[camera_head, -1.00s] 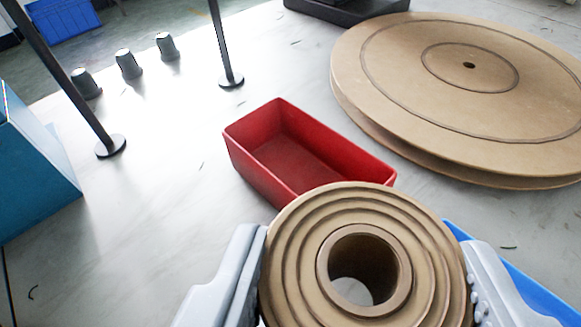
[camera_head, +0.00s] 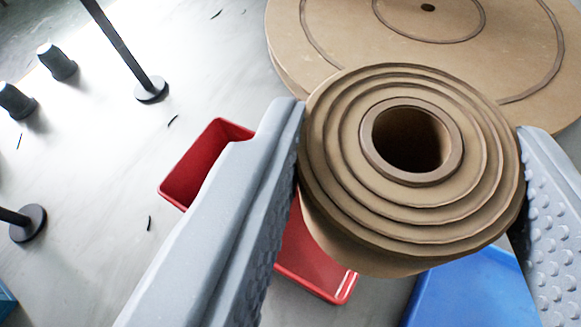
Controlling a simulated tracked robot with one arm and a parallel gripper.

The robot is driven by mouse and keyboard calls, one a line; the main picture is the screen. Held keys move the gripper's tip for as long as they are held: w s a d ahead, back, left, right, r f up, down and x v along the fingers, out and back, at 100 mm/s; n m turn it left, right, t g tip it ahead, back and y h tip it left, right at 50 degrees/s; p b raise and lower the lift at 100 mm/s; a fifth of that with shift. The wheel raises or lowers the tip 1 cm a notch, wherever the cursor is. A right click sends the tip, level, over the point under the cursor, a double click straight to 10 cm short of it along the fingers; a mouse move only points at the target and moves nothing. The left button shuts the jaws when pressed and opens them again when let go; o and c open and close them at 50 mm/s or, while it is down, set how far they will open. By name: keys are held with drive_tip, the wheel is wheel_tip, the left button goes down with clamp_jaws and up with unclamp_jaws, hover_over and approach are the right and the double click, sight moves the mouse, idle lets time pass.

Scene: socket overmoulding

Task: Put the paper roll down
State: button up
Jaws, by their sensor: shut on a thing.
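The paper roll (camera_head: 335,185) is a brown ringed cylinder with a hollow core, seen from its end at the right of centre. My gripper (camera_head: 410,150) is shut on it, one pale grey finger on each side. The roll is tilted in the view, its side showing below the end face. It covers part of the red bin and the near edge of the round brown board. I cannot tell how far its lower end is from any surface.
A red open bin (camera_head: 200,165) lies behind my left finger. A blue thing (camera_head: 475,292) is at the lower right. A large round brown board (camera_head: 300,45) fills the top right. Black posts (camera_head: 150,88) and grey knobs (camera_head: 57,62) stand at the left.

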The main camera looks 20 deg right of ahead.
drive_tip(key=w+f+m+g+h+b, duration=0.1)
drive_tip(key=w+f+m+g+h, duration=0.1)
drive_tip(key=w+f, duration=0.15)
drive_tip(key=m+g+h+b, duration=0.1)
drive_tip(key=m+b, duration=0.1)
hover_over(294, 242)
wheel_tip(294, 242, down, 4)
wheel_tip(294, 242, down, 10)
drive_tip(key=b, duration=0.4)
drive_tip(key=shift+r, duration=0.1)
drive_tip(key=shift+f+p, duration=0.2)
drive_tip(key=shift+p, duration=0.25)
